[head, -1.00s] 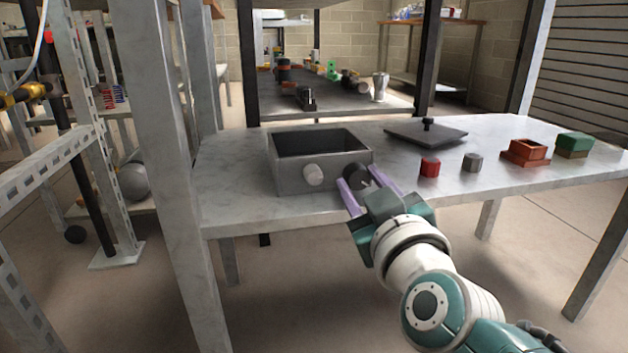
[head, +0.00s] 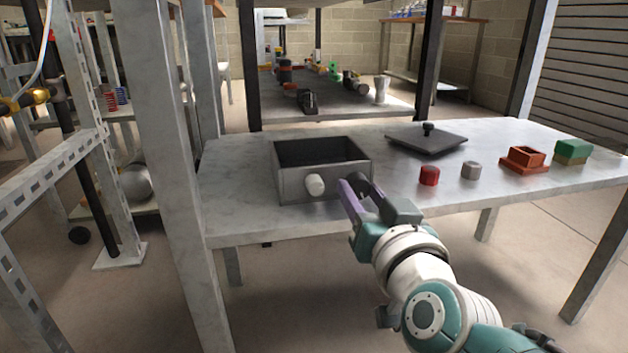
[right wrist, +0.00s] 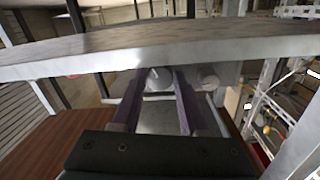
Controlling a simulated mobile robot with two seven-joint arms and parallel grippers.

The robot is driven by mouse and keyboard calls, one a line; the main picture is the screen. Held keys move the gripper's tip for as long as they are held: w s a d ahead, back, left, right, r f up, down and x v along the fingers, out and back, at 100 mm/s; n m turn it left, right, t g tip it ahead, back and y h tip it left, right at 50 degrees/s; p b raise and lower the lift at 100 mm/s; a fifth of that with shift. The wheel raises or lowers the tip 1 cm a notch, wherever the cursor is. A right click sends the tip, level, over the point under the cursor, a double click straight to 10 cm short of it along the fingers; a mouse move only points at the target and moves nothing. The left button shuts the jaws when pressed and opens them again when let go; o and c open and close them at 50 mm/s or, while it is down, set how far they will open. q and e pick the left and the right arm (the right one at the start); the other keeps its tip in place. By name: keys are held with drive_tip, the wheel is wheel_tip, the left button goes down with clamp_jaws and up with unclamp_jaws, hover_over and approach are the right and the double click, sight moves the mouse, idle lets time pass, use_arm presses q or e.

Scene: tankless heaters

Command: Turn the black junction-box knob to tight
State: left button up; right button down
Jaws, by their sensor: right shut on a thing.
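The grey open-topped junction box (head: 292,185) stands near the front edge of the table. A pale knob (head: 315,184) sits on its front face and also shows in the right wrist view (right wrist: 208,78). My right gripper (head: 354,184) is at the right end of that face, its fingers hiding the black knob in the head view. In the right wrist view a round knob (right wrist: 158,77) with a light pointer line sits between the two fingers, looking greyish in the glare. The gripper is shut on it. My left gripper is not in view.
On the table (head: 240,215), a dark lid (head: 428,141) with a black handle lies behind. A red piece (head: 429,176), a grey piece (head: 471,170), an orange box (head: 523,159) and a green box (head: 573,151) stand to the right. A metal post (head: 165,130) rises at left.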

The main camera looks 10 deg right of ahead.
drive_tip(key=shift+m, duration=1.5)
drive_tip(key=c, duration=0.7)
unclamp_jaws()
drive_tip(key=shift+s+r+p, duration=0.1)
drive_tip(key=shift+s+p, duration=0.15)
drive_tip(key=shift+p, duration=0.15)
drive_tip(key=s+p, duration=0.5)
drive_tip(key=s, duration=0.4)
drive_tip(key=shift+s, duration=0.25)
